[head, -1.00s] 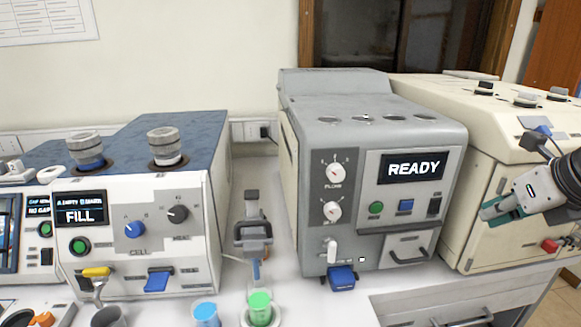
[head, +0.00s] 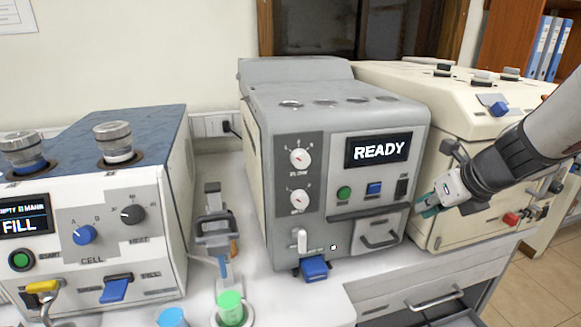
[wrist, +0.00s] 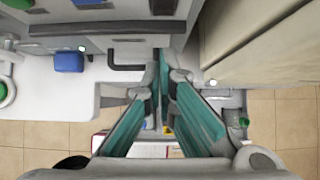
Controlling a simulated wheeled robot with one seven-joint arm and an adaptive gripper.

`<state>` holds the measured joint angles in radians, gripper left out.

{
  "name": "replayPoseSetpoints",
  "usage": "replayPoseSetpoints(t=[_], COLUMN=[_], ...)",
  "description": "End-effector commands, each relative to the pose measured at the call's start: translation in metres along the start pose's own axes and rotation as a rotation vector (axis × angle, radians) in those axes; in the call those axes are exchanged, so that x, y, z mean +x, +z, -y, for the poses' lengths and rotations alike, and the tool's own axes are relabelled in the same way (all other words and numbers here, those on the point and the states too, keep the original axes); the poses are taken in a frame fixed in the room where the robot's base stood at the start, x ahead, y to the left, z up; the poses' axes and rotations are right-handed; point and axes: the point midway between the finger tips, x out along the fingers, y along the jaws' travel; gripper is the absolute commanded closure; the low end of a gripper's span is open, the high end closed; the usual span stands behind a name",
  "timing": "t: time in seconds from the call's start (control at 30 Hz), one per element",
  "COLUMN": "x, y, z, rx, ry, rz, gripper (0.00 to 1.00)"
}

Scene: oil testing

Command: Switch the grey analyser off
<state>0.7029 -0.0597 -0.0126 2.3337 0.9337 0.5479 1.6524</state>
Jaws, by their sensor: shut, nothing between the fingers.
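The grey analyser (head: 290,135) stands in the middle of the head view, with its display (head: 379,151) reading READY. Its front has a green button (head: 344,193), a blue button (head: 374,189) and a black switch (head: 402,188) at the right edge. The switch's position is too small to tell. My gripper (head: 428,206) is shut and empty, just right of the analyser's front, slightly below the switch. In the wrist view my gripper's fingertips (wrist: 163,60) meet in front of the analyser's lower front (wrist: 110,28); I cannot tell whether they touch it.
A cream machine (head: 480,110) stands close on the right, behind my arm. A blue-topped machine (head: 120,205) reading FILL is at the left. A green cup (head: 231,308) and a blue cup (head: 173,318) stand at the front. A drawer handle (head: 378,238) protrudes below the switch.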

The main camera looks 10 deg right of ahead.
Motion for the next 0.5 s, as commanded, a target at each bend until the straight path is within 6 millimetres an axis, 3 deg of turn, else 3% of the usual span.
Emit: replayPoseSetpoints(t=[0.2,0.5], x=[0.021,0.029], y=[0.021,0.029], z=[0.0,0.0], rx=[-0.002,-0.001], ry=[0.002,0.0], rz=[-0.001,0.0], gripper=[1.0,1.0])
